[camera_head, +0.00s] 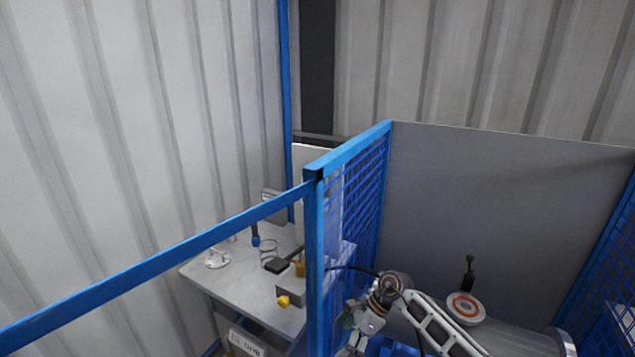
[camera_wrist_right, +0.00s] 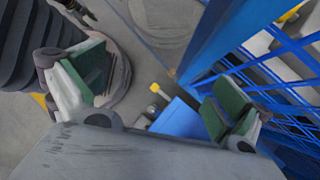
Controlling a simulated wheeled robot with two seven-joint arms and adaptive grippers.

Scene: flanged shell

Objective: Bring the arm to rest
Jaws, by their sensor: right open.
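My right gripper (camera_wrist_right: 158,88) is open in the right wrist view, with its green-padded fingers wide apart and nothing between them. Behind the gap are grey floor, a blue surface and a small yellow-ended part. In the head view the right gripper (camera_head: 354,322) is low in the middle, close to the blue mesh fence (camera_head: 357,205); its tips are hard to make out. A round light piece with an orange ring (camera_head: 465,307) shows to the right of the arm. My left gripper is in neither view.
The blue mesh fence (camera_wrist_right: 262,75) stands close to the right finger in the wrist view. Beyond the fence is a grey table (camera_head: 232,280) with small items. A grey panel (camera_head: 490,210) closes off the back right. Ribbed walls stand behind.

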